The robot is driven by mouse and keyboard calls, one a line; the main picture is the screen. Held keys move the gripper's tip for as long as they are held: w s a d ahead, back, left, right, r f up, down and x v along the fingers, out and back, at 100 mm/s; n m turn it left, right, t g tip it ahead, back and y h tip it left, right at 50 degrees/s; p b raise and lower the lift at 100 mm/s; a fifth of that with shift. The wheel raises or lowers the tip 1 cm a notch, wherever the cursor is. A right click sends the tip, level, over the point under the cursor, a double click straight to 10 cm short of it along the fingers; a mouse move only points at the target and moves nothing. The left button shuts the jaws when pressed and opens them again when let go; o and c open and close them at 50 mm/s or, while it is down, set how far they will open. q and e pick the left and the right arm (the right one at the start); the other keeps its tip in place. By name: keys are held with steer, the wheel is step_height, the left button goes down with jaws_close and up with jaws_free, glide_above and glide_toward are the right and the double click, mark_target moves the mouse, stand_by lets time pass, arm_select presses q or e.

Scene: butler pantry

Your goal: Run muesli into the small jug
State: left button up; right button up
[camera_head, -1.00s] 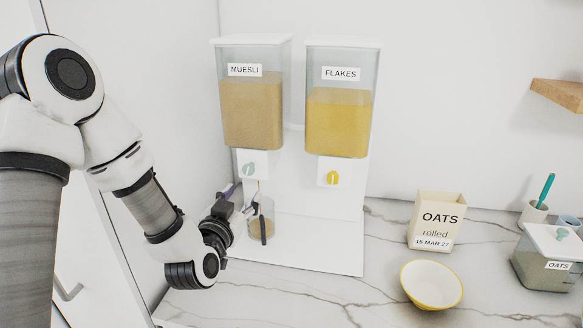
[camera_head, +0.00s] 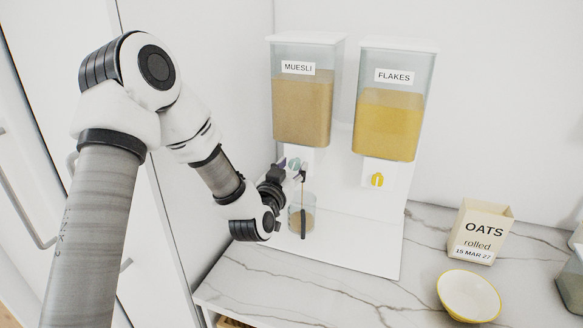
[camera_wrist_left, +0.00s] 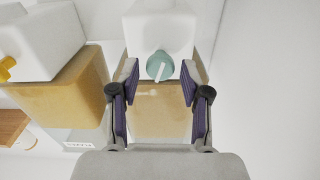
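The muesli dispenser (camera_head: 302,110) is a clear hopper of brown muesli with a teal knob (camera_wrist_left: 160,66) on its white outlet block. The small clear jug (camera_head: 293,221), with a dark upright handle, stands beneath it on the white base. Brown muesli shows in its lower part. A thin brown line (camera_head: 303,190) drops from below the outlet to the jug and looks like falling muesli. My left gripper (camera_head: 294,172) is open at the knob. In the left wrist view its fingers (camera_wrist_left: 158,88) stand either side of the knob, apart from it. My right gripper is out of view.
The flakes dispenser (camera_head: 388,120), with a yellow knob (camera_head: 377,180), stands to the right. An oats box (camera_head: 480,232) and a yellow-rimmed bowl (camera_head: 469,296) sit on the marble counter (camera_head: 340,300). A white wall (camera_head: 225,80) is close on the left.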

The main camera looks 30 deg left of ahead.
arm_select(q)
jaws_close()
steer(key=n+b, duration=0.2)
steer(key=b, duration=0.1)
steer(key=shift+f+n, duration=0.35)
steer(key=shift+n, duration=0.05)
steer(key=shift+r+n+b, duration=0.15)
steer(key=shift+n+b, duration=0.15)
steer(key=shift+b, duration=0.05)
steer(key=shift+r, duration=0.15)
steer(key=shift+o, duration=2.4)
jaws_free()
steer(key=v, duration=0.7)
steer(key=shift+s, duration=0.2)
